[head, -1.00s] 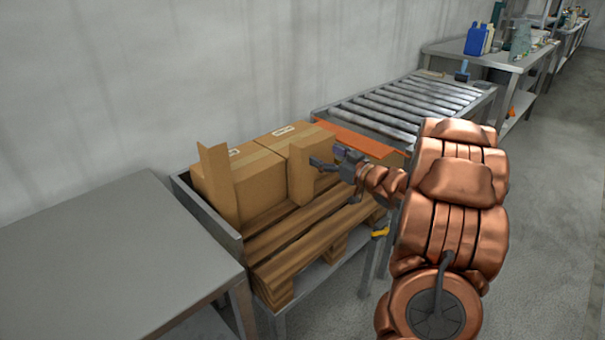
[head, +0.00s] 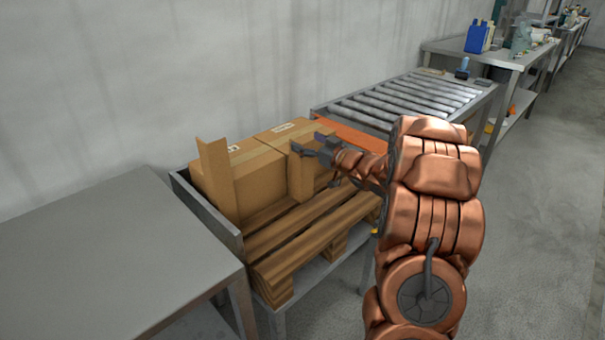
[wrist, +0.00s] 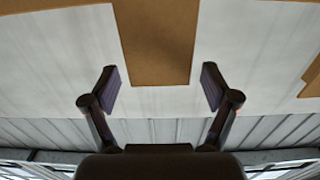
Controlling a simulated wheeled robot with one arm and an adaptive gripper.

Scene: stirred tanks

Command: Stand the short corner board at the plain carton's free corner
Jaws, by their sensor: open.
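Two brown cartons stand side by side on a wooden pallet (head: 300,240), the left carton (head: 262,182) and the right carton (head: 322,170). I cannot tell which is the plain one. A taller corner board (head: 216,180) stands upright at the left carton's near left corner. The short corner board (head: 300,178) stands upright at the right carton's near corner. My gripper (head: 310,149) is open at the short board's upper part. In the wrist view, a brown board (wrist: 158,40) shows between the spread fingers (wrist: 162,88), with gaps on both sides.
A bare grey table (head: 110,250) stands at the left front. A roller conveyor (head: 405,103) with an orange edge plate (head: 352,136) lies beyond the cartons. The pallet's front slats are clear. A bench with bottles (head: 490,50) stands far back.

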